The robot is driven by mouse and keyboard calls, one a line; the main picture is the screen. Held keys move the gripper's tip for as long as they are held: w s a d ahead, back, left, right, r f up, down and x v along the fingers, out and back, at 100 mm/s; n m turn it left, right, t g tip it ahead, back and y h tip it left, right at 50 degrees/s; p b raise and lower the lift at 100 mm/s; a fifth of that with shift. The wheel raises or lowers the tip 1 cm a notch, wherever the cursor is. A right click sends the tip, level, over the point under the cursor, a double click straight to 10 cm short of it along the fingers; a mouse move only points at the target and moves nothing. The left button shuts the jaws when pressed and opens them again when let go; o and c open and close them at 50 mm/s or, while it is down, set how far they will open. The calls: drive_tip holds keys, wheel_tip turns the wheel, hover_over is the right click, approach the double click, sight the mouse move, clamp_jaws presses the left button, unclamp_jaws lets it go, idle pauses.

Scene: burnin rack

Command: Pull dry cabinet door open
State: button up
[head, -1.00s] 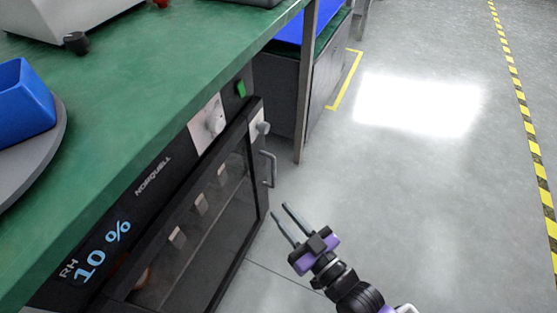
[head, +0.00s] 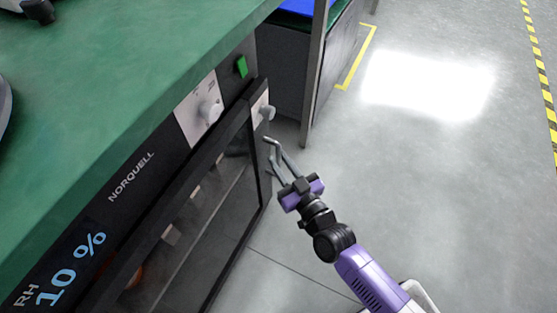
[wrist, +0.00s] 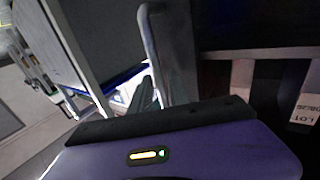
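The dry cabinet (head: 128,195) stands under the green bench, and its dark glass door (head: 190,225) looks shut. The door's grey bar handle (head: 268,143) is on the door's right side. My gripper (head: 277,158) is at the handle with its two fingers apart, and they partly overlap it in the head view. In the wrist view the handle (wrist: 150,40) rises from between or just beside the fingers (wrist: 145,95); I cannot tell whether they touch it. The lower part of the handle is hidden by my gripper.
The green bench top (head: 120,90) overhangs the cabinet. The floor (head: 430,200) to the right is clear.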

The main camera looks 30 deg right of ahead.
drive_tip(key=shift+w, duration=0.45)
drive_tip(key=shift+c, duration=0.2)
clamp_jaws()
drive_tip(key=shift+a, duration=0.1)
idle(0.9)
